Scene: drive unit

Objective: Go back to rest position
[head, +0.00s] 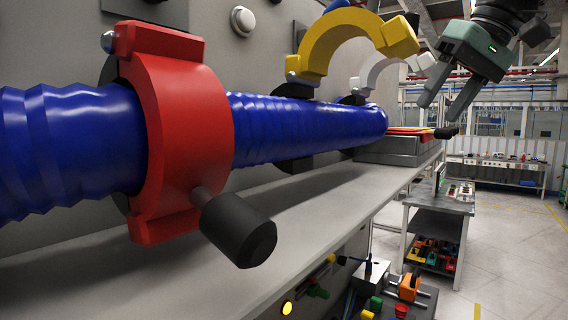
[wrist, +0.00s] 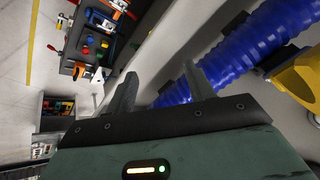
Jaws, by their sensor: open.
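My gripper (head: 455,97) hangs at the upper right of the head view, its two fingers apart with nothing between them. In the wrist view my gripper (wrist: 160,85) also shows open and empty, with the shelf edge and the blue hose (wrist: 235,58) behind the fingers. In the head view the ribbed blue hose (head: 290,128) runs along the grey wall. A red clamp (head: 180,130) with a black knob is closed around it. A yellow clamp (head: 340,40) stands swung open above the hose, to the left of my gripper.
A white clamp (head: 372,72) sits behind the yellow one. The grey shelf (head: 290,215) runs below the hose. A workbench (head: 435,205) with coloured parts stands to the right. The floor (head: 510,240) at right is mostly clear.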

